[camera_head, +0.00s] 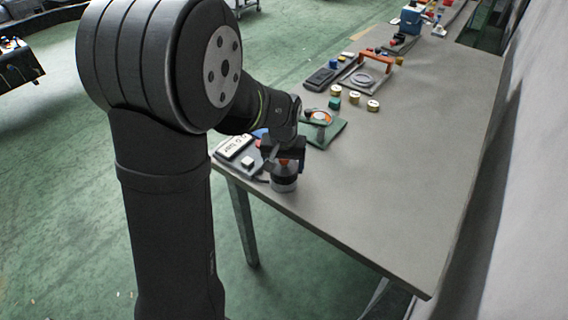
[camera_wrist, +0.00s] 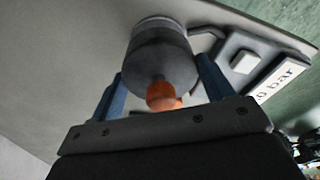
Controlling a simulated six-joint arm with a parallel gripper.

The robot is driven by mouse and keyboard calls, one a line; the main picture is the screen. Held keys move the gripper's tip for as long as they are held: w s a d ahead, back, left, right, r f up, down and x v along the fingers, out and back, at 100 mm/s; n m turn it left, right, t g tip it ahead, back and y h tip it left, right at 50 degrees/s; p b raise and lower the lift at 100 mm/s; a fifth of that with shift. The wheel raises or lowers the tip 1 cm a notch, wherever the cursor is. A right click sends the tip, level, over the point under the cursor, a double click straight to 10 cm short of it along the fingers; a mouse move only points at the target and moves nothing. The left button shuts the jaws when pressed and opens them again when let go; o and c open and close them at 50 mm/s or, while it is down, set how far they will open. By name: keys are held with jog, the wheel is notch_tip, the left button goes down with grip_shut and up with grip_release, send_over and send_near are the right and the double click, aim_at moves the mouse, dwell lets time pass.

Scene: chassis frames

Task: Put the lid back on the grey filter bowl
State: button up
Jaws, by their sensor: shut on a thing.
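The dark lid (camera_wrist: 162,58) with its orange knob (camera_wrist: 160,95) is between the blue fingers of my gripper (camera_wrist: 160,68) in the wrist view. My gripper (camera_head: 285,164) is shut on the lid, pointing down near the table's front left edge. The grey filter bowl (camera_head: 284,186) stands upright under it, and its pale rim (camera_wrist: 158,21) shows just behind the lid in the wrist view. The lid is directly over the bowl, touching or very close. I cannot tell whether it is fully seated, as the fingers and lid hide the joint.
A panel with a white button (camera_head: 248,163) and a "0 bar" label (camera_wrist: 279,82) is close beside the bowl. A green mat (camera_head: 330,133) lies behind, with several small brass-coloured pieces (camera_head: 354,98) and an orange-handled frame (camera_head: 376,60) farther back. The table's right side is clear.

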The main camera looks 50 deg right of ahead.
jog(key=o, duration=1.1)
jog(key=shift+r, duration=0.15)
jog(key=shift+r, duration=3.4)
grip_shut()
jog(key=shift+f, duration=0.3)
